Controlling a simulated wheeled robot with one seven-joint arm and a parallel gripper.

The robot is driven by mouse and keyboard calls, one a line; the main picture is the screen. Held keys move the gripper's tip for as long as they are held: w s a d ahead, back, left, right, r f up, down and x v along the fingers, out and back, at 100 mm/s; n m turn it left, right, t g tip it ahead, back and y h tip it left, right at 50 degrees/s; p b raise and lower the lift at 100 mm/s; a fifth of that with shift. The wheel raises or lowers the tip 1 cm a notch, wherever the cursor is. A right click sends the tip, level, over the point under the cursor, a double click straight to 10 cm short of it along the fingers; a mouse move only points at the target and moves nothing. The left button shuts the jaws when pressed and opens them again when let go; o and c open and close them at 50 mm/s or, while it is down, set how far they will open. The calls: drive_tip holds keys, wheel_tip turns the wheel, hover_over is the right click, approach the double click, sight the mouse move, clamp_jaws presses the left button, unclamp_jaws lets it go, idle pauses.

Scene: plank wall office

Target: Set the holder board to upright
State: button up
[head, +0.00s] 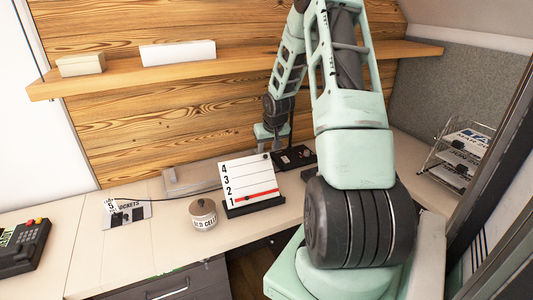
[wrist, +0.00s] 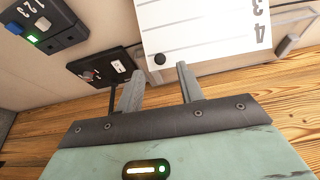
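The holder board (head: 250,180) is a white panel with ruled lines and the numbers 1 to 4, standing in a dark base (head: 254,206) on the desk. It appears to lean back somewhat. A red strip runs along its lowest line, and a small black knob (head: 265,156) sits at its upper right corner. In the wrist view the board (wrist: 205,30) shows its 3 and 4 end, with the knob (wrist: 159,59) near its edge. My gripper (wrist: 158,80) is open and empty; the knob lies just beyond and between its fingertips. In the head view my gripper (head: 270,138) is behind the board's top edge.
A dark box (head: 295,158) with a switch is behind the board on the right. A labelled round tin (head: 203,214) stands left of it, a socket plate (head: 128,214) further left. A shelf (head: 230,66) overhangs the back; a wire rack (head: 459,152) is at right.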

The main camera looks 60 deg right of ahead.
sight(266, 156)
drive_tip(key=shift+x, duration=1.8)
clamp_jaws()
drive_tip(key=shift+s, duration=0.1)
